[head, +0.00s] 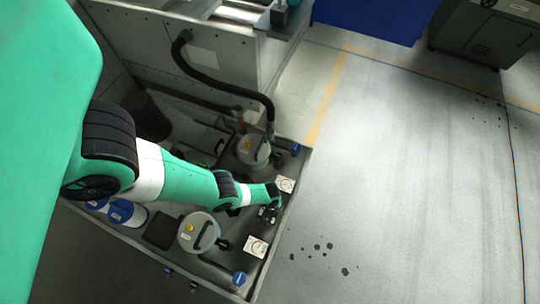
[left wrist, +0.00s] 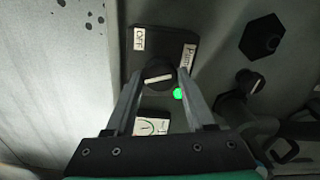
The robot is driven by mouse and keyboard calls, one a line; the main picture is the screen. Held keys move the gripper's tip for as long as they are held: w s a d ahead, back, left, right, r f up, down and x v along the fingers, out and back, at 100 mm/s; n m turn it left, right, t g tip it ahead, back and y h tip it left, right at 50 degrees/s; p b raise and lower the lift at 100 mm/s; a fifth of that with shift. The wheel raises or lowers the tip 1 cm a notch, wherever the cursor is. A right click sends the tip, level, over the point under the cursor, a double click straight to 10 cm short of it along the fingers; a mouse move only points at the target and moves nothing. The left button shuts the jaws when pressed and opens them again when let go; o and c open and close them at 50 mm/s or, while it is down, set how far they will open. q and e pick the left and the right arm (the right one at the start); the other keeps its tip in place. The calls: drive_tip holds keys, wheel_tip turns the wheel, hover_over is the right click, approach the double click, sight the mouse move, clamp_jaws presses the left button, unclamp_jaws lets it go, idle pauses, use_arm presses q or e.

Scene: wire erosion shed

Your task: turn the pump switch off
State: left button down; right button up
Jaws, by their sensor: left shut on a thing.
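In the left wrist view, the pump switch is a dark box (left wrist: 168,40) with a round black knob (left wrist: 158,73) bearing a pale pointer line. The line lies nearly across the picture, slightly tilted. An "OFF" label (left wrist: 139,38) sits at the box's upper left and a "Pump" label (left wrist: 188,55) at its right. A green lamp (left wrist: 178,93) glows just below right of the knob. My left gripper (left wrist: 160,76) is shut on the knob, one finger on each side. In the head view, my left gripper (head: 268,212) is at the tank's right edge and the knob cannot be made out.
Two pump units (head: 253,150) (head: 198,232) stand in the grey tank, with blue valve handles (head: 239,279) and white dial plates (head: 256,247) near its edge. A black hose (head: 225,88) arches behind. Open floor (head: 410,180) lies to the right.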

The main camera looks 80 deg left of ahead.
use_arm(q)
drive_tip(key=m, duration=0.5)
drive_tip(key=shift+b, duration=0.3)
drive_tip(key=m, duration=0.5)
idle(0.4)
drive_tip(key=shift+c, duration=1.3)
unclamp_jaws()
wheel_tip(320, 180, up, 12)
drive_tip(key=p, duration=1)
drive_tip(key=shift+f, duration=0.2)
